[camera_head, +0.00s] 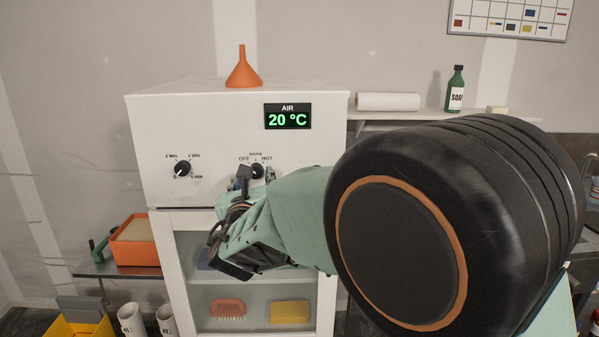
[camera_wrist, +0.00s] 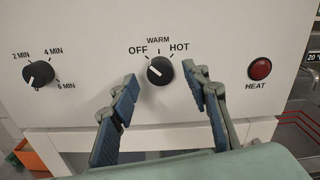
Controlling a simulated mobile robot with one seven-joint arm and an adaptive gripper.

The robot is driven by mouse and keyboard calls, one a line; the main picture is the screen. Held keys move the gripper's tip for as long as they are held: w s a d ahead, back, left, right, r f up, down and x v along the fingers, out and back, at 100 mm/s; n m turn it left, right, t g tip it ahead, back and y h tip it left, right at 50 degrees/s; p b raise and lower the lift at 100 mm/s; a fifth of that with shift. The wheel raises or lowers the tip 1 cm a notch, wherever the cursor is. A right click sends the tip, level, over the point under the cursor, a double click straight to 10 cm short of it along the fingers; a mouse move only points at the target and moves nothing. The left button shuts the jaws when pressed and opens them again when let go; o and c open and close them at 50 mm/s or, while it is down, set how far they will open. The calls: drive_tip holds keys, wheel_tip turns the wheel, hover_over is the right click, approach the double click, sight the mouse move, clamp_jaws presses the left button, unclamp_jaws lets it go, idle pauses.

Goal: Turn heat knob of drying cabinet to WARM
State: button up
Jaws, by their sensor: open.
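The drying cabinet (camera_head: 200,120) is a white box with a glass-fronted lower part. Its black heat knob (camera_wrist: 160,71) sits between the OFF and HOT labels, with WARM above it. The white mark on the knob points up and left, toward OFF. In the head view the heat knob (camera_head: 258,171) is partly hidden by my gripper. My gripper (camera_wrist: 161,80) is open, with one blue-padded finger on each side of the knob and gaps showing in the picture. From the head view my gripper (camera_head: 244,186) is in front of the panel.
A timer knob (camera_wrist: 38,74) is to the left and a red HEAT lamp (camera_wrist: 260,68) to the right. The display (camera_head: 288,116) reads AIR 20 °C. An orange funnel (camera_head: 242,70) stands on top. A green bottle (camera_head: 455,88) and a white roll (camera_head: 388,101) are on the shelf.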

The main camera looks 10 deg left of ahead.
drive_tip(key=shift+x, duration=0.85)
drive_tip(key=shift+c, duration=0.2)
drive_tip(key=c, duration=1.1)
